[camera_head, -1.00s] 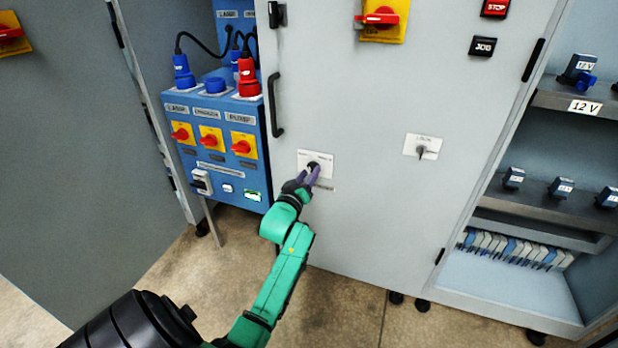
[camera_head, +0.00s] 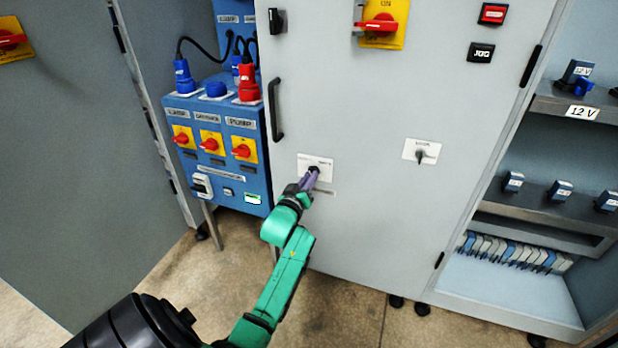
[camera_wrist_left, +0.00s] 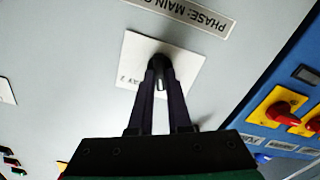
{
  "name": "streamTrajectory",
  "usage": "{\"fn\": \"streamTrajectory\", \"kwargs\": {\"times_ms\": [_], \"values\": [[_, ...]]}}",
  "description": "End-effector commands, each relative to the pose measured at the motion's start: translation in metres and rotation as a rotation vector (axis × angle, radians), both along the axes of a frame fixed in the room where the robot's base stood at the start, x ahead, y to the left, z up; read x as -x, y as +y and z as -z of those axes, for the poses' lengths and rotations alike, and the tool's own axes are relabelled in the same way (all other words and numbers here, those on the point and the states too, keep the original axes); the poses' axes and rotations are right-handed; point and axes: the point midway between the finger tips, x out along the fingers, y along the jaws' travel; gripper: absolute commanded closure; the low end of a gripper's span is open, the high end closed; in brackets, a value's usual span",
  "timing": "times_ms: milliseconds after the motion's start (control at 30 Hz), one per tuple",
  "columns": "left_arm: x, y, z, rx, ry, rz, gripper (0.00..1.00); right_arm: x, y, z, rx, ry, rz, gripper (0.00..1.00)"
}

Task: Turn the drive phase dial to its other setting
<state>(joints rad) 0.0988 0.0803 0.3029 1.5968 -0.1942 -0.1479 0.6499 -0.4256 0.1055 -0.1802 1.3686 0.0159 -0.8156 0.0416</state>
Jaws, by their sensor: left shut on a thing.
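The drive phase dial (camera_wrist_left: 160,70) is a small black knob on a white plate (camera_wrist_left: 193,72) on the grey cabinet door. A label strip beside the plate reads "PHASE: MAIN" in the left wrist view, partly cut off. In the head view the plate (camera_head: 325,163) sits low on the door, and the dial is largely hidden by the fingers. My left gripper (camera_head: 311,174) reaches it from below. In the left wrist view its two dark fingers (camera_wrist_left: 161,82) are shut on the dial, one on each side. My right gripper is in neither view.
Another plate with a black knob (camera_head: 421,156) is to the right on the same door. A door handle (camera_head: 275,107) is above left. A blue socket box (camera_head: 219,180) with red-and-yellow switches stands left of the door. Open shelves (camera_head: 552,196) are at the right.

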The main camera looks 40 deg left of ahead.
Motion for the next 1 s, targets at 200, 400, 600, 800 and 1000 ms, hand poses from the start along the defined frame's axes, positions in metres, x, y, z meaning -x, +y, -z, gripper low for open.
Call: {"fn": "streamTrajectory", "kwargs": {"times_ms": [200,400,600,800,1000], "values": [[0.0,0.0,-0.001,-0.152,0.056,0.0,1.0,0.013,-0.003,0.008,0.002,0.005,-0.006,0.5],[0.0,-0.001,-0.001,-0.329,0.118,0.0,1.0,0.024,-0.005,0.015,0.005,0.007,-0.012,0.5],[0.0,-0.001,0.0,-0.508,0.182,0.0,1.0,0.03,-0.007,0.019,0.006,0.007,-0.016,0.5],[0.0,-0.001,0.001,-0.67,0.238,0.0,1.0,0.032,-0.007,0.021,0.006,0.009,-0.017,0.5],[0.0,-0.002,0.002,-0.791,0.281,0.001,1.0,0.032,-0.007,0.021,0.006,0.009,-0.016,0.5]]}}
